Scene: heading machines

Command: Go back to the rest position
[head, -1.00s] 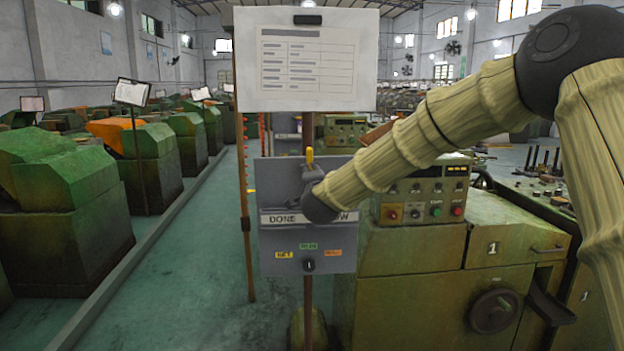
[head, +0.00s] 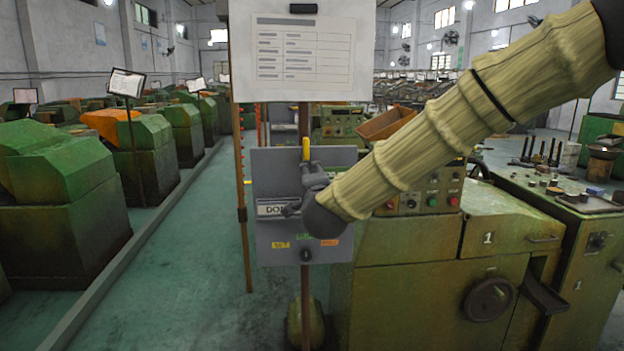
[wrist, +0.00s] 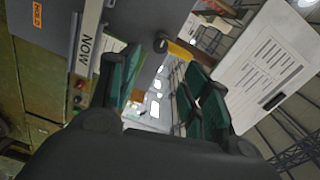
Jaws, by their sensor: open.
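My gripper (head: 308,180) is in front of a grey panel (head: 272,178) on a post in the head view, below a small yellow piece (head: 306,150) at the panel's top. My arm covers part of the panel's "DONE / NOW" strip. In the wrist view my gripper (wrist: 162,65) has its two dark green fingers apart, with nothing held between them. The yellow piece (wrist: 180,51) shows near the fingertips. I cannot tell whether the fingers touch it.
A white sheet board (head: 305,50) is above the panel. A green machine (head: 440,285) marked 1 stands close behind at right, with a handwheel (head: 489,299). Green machines (head: 60,190) line the left. The aisle floor (head: 190,270) between is clear.

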